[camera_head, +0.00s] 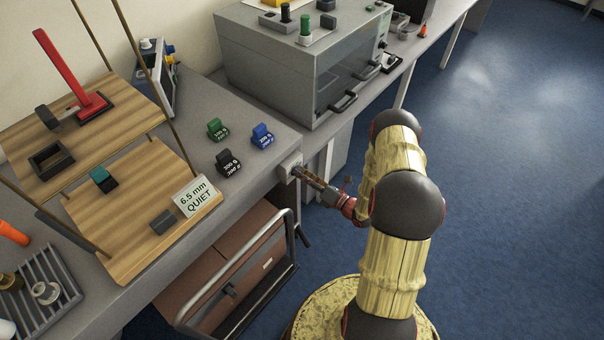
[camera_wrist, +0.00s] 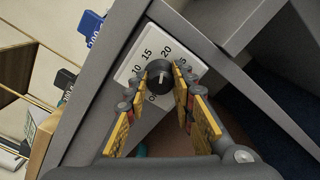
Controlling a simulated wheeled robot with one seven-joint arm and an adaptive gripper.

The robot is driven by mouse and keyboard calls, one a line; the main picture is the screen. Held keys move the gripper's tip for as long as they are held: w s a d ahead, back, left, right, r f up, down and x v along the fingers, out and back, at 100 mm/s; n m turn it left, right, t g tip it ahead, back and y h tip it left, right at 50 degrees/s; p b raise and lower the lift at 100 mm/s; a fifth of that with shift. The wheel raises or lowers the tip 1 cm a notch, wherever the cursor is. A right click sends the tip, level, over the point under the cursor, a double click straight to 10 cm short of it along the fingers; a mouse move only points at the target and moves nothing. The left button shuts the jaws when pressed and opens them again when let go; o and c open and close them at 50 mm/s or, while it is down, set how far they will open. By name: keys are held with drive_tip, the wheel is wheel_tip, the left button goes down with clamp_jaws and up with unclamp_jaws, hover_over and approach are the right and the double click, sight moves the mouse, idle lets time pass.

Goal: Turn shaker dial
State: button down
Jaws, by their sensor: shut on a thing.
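The shaker dial (camera_wrist: 158,76) is a dark round knob on a white plate (camera_wrist: 143,60) with printed numbers, among them 10, 15 and 20. A light line on the knob points up toward the gap between 15 and 20. My gripper (camera_wrist: 161,72) is around the knob, one fingertip on each side, and shut on it. In the head view my gripper (camera_head: 299,172) reaches the front edge of the grey bench, where the pale dial plate (camera_head: 287,165) shows only in part. The knob itself is hidden there.
Green (camera_head: 217,129), blue (camera_head: 262,135) and black (camera_head: 228,162) weights stand on the bench near the dial. A wooden shelf with a "6.5 mm QUIET" card (camera_head: 195,196) is at left. A grey cabinet (camera_head: 270,62) stands behind. A metal-railed cart (camera_head: 235,270) sits below the bench.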

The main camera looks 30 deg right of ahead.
drive_tip(key=shift+f+m, duration=0.1)
drive_tip(key=shift+m, duration=0.5)
drive_tip(key=c, duration=1.5)
unclamp_jaws()
drive_tip(key=v, duration=1.2)
